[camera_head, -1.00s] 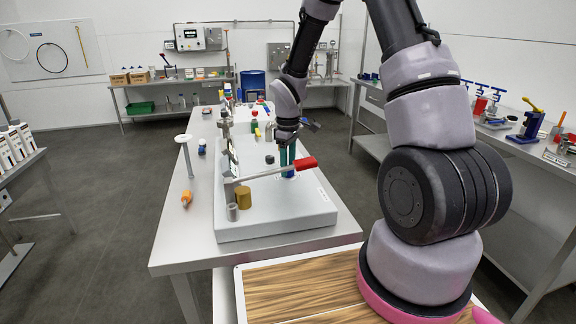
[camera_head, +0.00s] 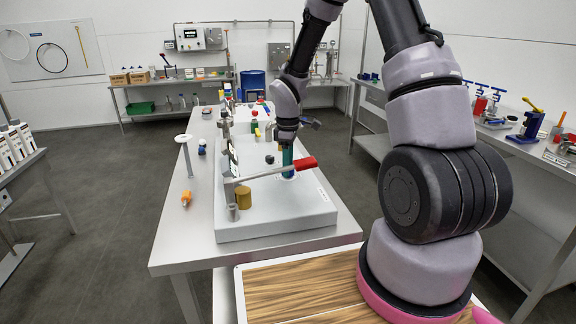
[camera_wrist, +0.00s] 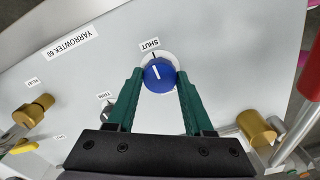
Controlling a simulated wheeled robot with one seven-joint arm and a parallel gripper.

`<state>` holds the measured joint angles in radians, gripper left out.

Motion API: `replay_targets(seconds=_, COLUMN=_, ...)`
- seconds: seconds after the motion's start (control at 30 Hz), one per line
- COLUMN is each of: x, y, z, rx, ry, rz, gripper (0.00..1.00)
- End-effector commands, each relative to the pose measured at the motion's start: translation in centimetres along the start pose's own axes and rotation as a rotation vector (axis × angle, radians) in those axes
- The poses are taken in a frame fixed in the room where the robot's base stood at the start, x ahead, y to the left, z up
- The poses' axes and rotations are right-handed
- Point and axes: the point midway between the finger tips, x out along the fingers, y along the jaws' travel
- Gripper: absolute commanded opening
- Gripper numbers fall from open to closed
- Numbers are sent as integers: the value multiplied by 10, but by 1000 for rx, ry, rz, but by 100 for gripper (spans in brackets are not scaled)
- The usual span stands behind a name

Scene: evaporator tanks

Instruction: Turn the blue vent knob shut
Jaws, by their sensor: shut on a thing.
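The blue vent knob (camera_wrist: 159,73) sits on the grey panel between the two green fingers of my gripper (camera_wrist: 160,80) in the wrist view. The fingertips are closed on its two sides. The white mark on the knob points up and slightly left, roughly in line with a short tick under the SHUT label (camera_wrist: 149,44). In the head view my gripper (camera_head: 287,160) points straight down at the panel block, and the knob (camera_head: 289,174) is mostly hidden behind the fingers and a red-handled lever.
The red-handled lever (camera_head: 302,164) passes close in front of my fingers. Brass knob (camera_wrist: 34,110) and Trim knob (camera_wrist: 108,110) lie left in the wrist view. An orange tool (camera_head: 186,198) lies on the table.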

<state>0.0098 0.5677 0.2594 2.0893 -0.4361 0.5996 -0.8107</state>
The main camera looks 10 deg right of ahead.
Motion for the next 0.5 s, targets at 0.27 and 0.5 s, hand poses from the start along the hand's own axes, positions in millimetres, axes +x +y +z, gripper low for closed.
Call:
replay_targets(seconds=0.27, x=0, y=0, z=0, rx=-1, ry=0, rz=0, gripper=82)
replay_targets(seconds=0.5, x=-7, y=1, z=0, rx=0, ry=1, rz=2, gripper=82)
